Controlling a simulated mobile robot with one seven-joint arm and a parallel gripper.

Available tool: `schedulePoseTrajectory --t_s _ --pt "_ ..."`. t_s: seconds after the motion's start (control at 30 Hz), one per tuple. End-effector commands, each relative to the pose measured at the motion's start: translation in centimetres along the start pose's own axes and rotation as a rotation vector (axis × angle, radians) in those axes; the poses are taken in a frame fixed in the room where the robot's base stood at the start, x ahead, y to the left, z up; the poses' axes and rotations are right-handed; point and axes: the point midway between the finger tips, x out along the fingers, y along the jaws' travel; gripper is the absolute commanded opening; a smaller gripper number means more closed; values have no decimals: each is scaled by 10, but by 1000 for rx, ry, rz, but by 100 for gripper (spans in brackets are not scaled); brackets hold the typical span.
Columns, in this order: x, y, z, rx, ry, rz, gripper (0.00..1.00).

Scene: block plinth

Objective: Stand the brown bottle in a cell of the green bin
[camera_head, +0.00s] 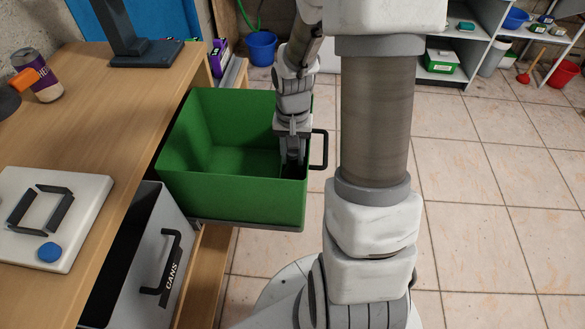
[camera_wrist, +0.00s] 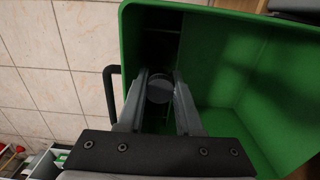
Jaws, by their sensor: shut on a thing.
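The green bin (camera_head: 232,200) is an open box beside the wooden bench in the head view, with a black handle on its right side. It also fills much of the wrist view (camera_wrist: 245,75). My gripper (camera_head: 292,158) points down inside the bin near its right wall. In the wrist view its fingers (camera_wrist: 160,92) are closed on a round dark grey top (camera_wrist: 159,88), which looks like the upper end of the brown bottle. The bottle's body and base are hidden below, and its brown colour does not show. Cell walls are unclear in the dark corner.
A grey drawer marked CANS (camera_head: 150,265) stands in front of the bin. The tiled floor (camera_head: 480,220) at right is clear.

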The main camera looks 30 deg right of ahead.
Motion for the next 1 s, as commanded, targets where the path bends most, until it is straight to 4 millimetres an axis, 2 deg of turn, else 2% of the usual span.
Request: schedulePoseTrajectory --t_s 0.3,0.7,0.73,0.77,1.0 --pt "41 0 0 -1 -2 0 0" --pt "46 0 0 -1 1 0 0" --pt "44 0 0 -1 0 0 40" --pt "44 0 0 -1 0 0 45" --pt "44 0 0 -1 0 0 47"
